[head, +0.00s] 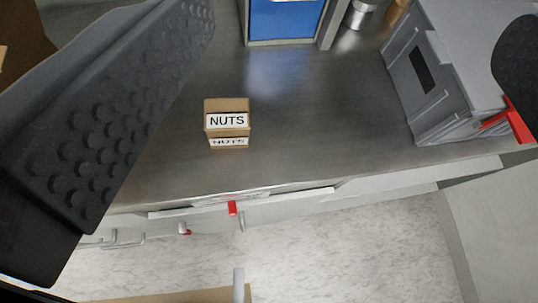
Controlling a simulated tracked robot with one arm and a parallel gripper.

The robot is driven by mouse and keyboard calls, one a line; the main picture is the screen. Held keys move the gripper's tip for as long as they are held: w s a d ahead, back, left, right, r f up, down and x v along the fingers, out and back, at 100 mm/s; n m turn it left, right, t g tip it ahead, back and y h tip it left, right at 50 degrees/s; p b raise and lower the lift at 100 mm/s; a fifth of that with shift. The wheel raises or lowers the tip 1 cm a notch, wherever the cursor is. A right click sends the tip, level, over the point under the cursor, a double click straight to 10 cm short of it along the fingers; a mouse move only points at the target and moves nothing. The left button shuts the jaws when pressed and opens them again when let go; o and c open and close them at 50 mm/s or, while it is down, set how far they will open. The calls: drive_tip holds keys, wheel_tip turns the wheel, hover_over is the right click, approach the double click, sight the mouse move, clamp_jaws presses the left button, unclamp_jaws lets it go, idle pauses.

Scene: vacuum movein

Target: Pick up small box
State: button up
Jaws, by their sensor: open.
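The small box (228,105) is light brown cardboard with white labels reading "NUTS". It stands on the grey metal counter (300,140), a little back from the counter's front edge. My gripper (365,65) is open and empty. One large dark finger with a studded pad fills the left of the head view, and part of the other shows at the right edge. The box appears between the two fingers in the picture, apart from both. How high the fingers are above the counter is hard to tell.
A grey plastic case (450,75) with red latches stands on the counter at the right. A blue-fronted bin (285,18) and a metal can (360,13) are at the back. Drawers with a red tab (232,208) lie below the edge. The counter around the box is clear.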

wheel_tip(320, 180, down, 16)
drive_tip(key=a+n+y+b, duration=0.1)
drive_tip(key=y+b, duration=0.1)
drive_tip(key=b, duration=0.1)
drive_tip(key=g+y+b, duration=0.1)
drive_tip(key=y+b, duration=0.1)
approach(229, 141)
drive_tip(key=shift+n, duration=0.3)
drive_tip(key=b+x, duration=0.1)
drive_tip(key=x, duration=0.6)
drive_tip(key=shift+w+a, duration=0.1)
drive_tip(key=shift+w, duration=0.3)
drive_tip(key=shift+f+b+x, duration=0.25)
drive_tip(key=shift+b+x, duration=0.8)
drive_tip(key=shift+x, duration=1.5)
drive_tip(key=shift+s, duration=0.1)
drive_tip(key=shift+c, duration=0.3)
drive_tip(key=shift+r, duration=0.1)
drive_tip(key=c, duration=1.1)
drive_tip(key=shift+c, duration=0.2)
